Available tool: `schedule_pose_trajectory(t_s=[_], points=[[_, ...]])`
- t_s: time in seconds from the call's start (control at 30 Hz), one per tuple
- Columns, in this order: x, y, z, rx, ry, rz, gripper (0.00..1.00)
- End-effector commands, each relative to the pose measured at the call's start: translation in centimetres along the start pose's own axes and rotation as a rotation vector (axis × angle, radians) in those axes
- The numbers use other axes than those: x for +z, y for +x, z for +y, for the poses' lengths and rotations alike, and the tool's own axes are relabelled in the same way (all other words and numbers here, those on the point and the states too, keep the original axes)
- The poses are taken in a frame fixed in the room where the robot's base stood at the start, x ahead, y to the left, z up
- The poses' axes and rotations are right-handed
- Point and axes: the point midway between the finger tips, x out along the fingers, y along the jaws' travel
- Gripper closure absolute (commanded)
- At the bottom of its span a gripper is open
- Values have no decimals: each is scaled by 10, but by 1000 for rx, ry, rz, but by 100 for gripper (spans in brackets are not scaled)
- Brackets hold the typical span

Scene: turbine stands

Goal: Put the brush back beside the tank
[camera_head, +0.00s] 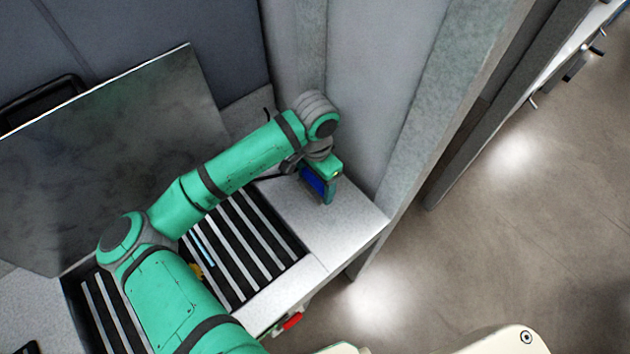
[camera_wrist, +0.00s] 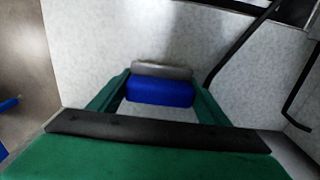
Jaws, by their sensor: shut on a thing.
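The brush shows a blue body (camera_head: 315,184) at my gripper (camera_head: 322,192) in the head view. In the wrist view its blue block (camera_wrist: 160,92) is between the two green fingers, with a grey strip (camera_wrist: 162,70) along its far side. My gripper is shut on it, over the pale countertop (camera_head: 352,222) right of the tank. Whether the brush touches the surface I cannot tell. The tank (camera_head: 262,240) is a dark basin with pale slats across it, partly hidden by my green arm.
A large grey panel (camera_head: 110,160) stands tilted behind the tank. A grey wall (camera_head: 375,90) rises close behind the countertop. The countertop ends at a front right edge above the floor (camera_head: 520,230). A thin black bent bar (camera_wrist: 238,48) lies right of the brush. A red part (camera_head: 291,321) sits at the front.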

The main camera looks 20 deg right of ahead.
Motion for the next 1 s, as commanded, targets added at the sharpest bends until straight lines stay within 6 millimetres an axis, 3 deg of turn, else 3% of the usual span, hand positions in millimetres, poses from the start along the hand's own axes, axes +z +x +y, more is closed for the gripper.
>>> schedule_pose_trajectory(t_s=[0.33, 0.37, 0.43, 0.63, 0.7, 1.0], points=[[0, 6, 0, 1, -2, 0, 51], [0, 6, 0, 0, -2, 0, 25], [1, 6, -1, 0, -2, 0, 8], [1, 6, -1, 0, -2, 0, 8], [1, 6, 0, 0, -2, 0, 2], [0, 5, 0, 0, -1, 0, 2]])
